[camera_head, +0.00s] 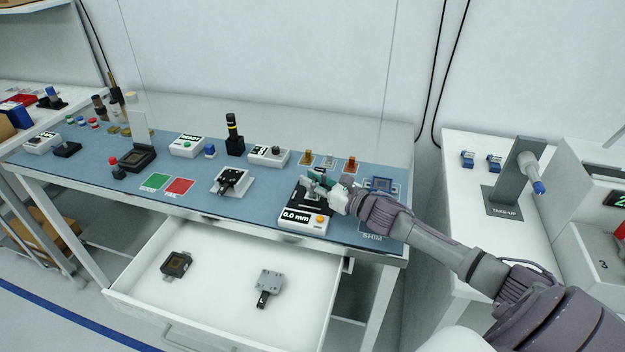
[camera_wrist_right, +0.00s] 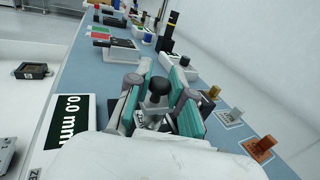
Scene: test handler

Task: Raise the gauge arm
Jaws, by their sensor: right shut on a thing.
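The gauge (camera_head: 303,219) is a white box with a dark top and a display reading 0.0 mm, at the front right of the blue bench mat. Its display also shows at the left of the right wrist view (camera_wrist_right: 68,122). My right gripper (camera_head: 318,181) is over the back of the gauge. In the wrist view its teal-padded fingers (camera_wrist_right: 158,95) are shut on the gauge arm's black knob (camera_wrist_right: 157,88). The rest of the gauge arm is largely hidden by the fingers. My left gripper is in neither view.
Behind the gauge stand several small coloured blocks on pads, including an orange one (camera_wrist_right: 262,147). A white fixture (camera_head: 233,184) sits to the left. An open drawer (camera_head: 225,283) below holds two parts. A white side table (camera_head: 470,200) is at right.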

